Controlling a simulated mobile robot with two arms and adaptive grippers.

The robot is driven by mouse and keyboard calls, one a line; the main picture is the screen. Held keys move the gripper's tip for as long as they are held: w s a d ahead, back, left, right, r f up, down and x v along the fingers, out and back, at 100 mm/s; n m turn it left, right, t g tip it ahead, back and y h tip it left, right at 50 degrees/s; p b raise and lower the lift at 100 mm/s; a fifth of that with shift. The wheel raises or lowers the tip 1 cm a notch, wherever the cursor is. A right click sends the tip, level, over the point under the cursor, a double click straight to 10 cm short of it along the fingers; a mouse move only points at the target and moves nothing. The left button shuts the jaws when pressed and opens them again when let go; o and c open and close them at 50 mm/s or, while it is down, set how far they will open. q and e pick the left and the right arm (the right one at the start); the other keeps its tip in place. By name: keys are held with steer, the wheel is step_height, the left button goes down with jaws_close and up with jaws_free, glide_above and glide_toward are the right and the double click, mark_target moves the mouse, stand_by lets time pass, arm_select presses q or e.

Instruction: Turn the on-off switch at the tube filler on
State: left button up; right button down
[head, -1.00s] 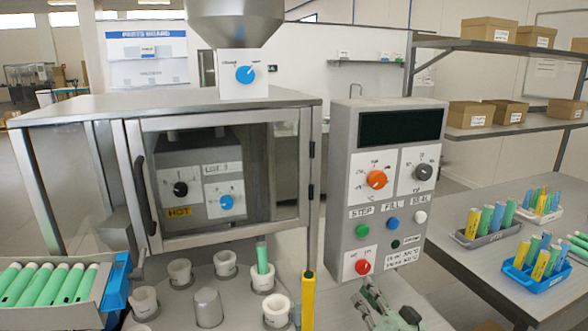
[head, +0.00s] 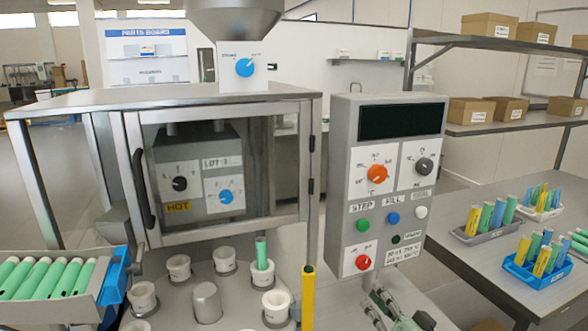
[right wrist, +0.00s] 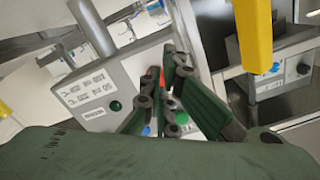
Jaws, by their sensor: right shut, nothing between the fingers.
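The tube filler's grey control panel (head: 340,200) stands right of the glazed cabinet (head: 220,165). Low on its front is a red rotary knob (head: 362,262) on a white plate; its label is too small to read. A dark green round button (head: 395,239) sits to its upper right. My right gripper (head: 376,302) is below and slightly right of the red knob, apart from it in the picture. Its fingers are shut and empty. In the right wrist view, the gripper (right wrist: 170,100) points at the panel (right wrist: 95,90), with a bit of red partly hidden between the fingers. My left gripper is out of view.
An orange knob (head: 377,174), a dark grey knob (head: 424,166) and green, blue and white buttons sit higher on the panel. A yellow post (head: 308,295) stands left of it. White tube holders (head: 262,272) ring the turntable. Tube racks (head: 535,277) stand on the right table.

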mark_target(363, 262)
steer(key=shift+d+b, duration=0.5)
steer(key=shift+b, duration=0.35)
steer(key=b+x, duration=0.1)
steer(key=x, duration=0.5)
steer(key=shift+w+r, duration=0.15)
steer(key=shift+r, duration=0.15)
steer(key=shift+r, duration=0.1)
steer(key=shift+w+d+r+t, duration=0.1)
steer(key=shift+w+r+t, duration=0.05)
steer(key=shift+r+t, duration=0.2)
steer(key=shift+r+p, duration=0.1)
steer(key=shift+p, duration=0.25)
steer(key=shift+a+r+p, duration=0.15)
steer(key=shift+a+p, duration=0.25)
steer(key=shift+p, duration=0.95)
steer(key=shift+a+p, duration=0.1)
steer(key=shift+p, duration=0.3)
steer(key=shift+a, duration=0.15)
